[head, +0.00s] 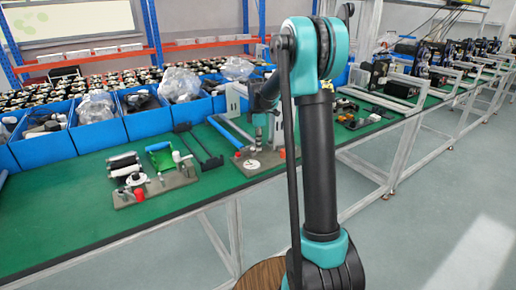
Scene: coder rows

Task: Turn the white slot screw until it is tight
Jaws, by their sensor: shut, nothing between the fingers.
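I cannot make out a slot screw for certain. A small white round part (136,179) sits on the left fixture plate (180,181), near a red knob (139,195). A white disc (252,164) lies on a brown plate at the bench's front edge, under a dark upright tool. A slot does not show on either at this size. My teal and black arm rises through the middle of the view and covers part of the bench. I cannot make out my gripper.
The green bench (70,225) runs along the left and back. Blue bins (97,130) with bagged parts line its rear. Black rails (200,147) lie between the fixtures. Metal frames (385,100) stand on the bench at right. The grey floor (440,220) is clear at right.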

